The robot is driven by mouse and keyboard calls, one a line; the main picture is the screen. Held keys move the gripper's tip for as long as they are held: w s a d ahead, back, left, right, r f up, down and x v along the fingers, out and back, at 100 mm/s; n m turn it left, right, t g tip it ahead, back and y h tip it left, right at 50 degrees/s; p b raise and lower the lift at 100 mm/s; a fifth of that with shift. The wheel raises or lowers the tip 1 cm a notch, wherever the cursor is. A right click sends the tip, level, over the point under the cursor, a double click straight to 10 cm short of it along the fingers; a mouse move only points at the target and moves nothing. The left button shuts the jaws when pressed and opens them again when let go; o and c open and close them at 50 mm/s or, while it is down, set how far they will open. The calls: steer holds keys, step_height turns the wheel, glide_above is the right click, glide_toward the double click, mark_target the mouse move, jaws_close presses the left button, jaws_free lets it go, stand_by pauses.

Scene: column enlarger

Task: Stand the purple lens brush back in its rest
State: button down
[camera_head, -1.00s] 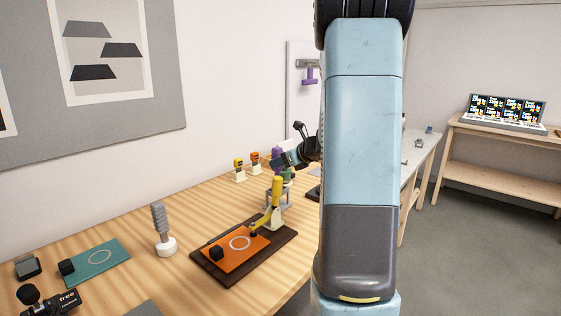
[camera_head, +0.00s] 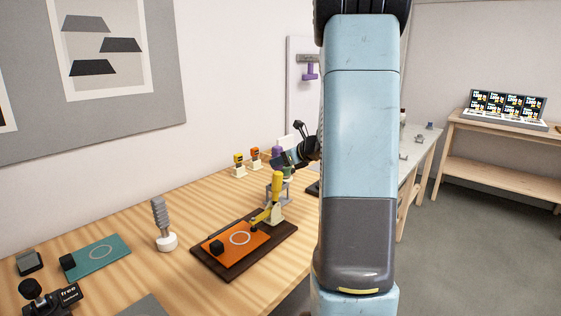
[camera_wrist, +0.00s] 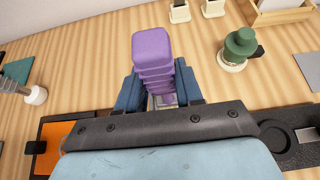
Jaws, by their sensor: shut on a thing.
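The purple lens brush (camera_wrist: 153,58) has a ribbed handle and a blocky end. In the wrist view it stands between the two blue fingers of my gripper (camera_wrist: 160,90), which is shut on it. Its lower end is mostly hidden by the fingers and the wrist. In the head view only a small purple part of the brush (camera_head: 277,149) shows beside my gripper (camera_head: 284,161), above the far part of the wooden bench. I cannot make out the brush's rest with certainty, nor whether the brush touches anything below.
A green-topped piece (camera_wrist: 240,45) in a pale base stands right of the brush. An orange board (camera_head: 236,240) with a yellow lever (camera_head: 276,188) lies in front of my gripper. A grey ribbed handle (camera_head: 160,215) stands in a white base. Bench surface between them is clear.

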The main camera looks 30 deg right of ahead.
steer(key=shift+f, duration=1.05)
stand_by(0.4)
steer(key=c, duration=0.7)
jaws_free()
steer(key=shift+o, duration=0.2)
steer(key=shift+s+d+r, duration=0.1)
steer(key=v, duration=0.7)
steer(key=shift+s, duration=0.35)
stand_by(1.3)
steer(key=shift+d+r, duration=0.1)
steer(key=shift+r, duration=0.05)
steer(key=v, duration=1.3)
steer(key=shift+s, duration=0.35)
stand_by(0.3)
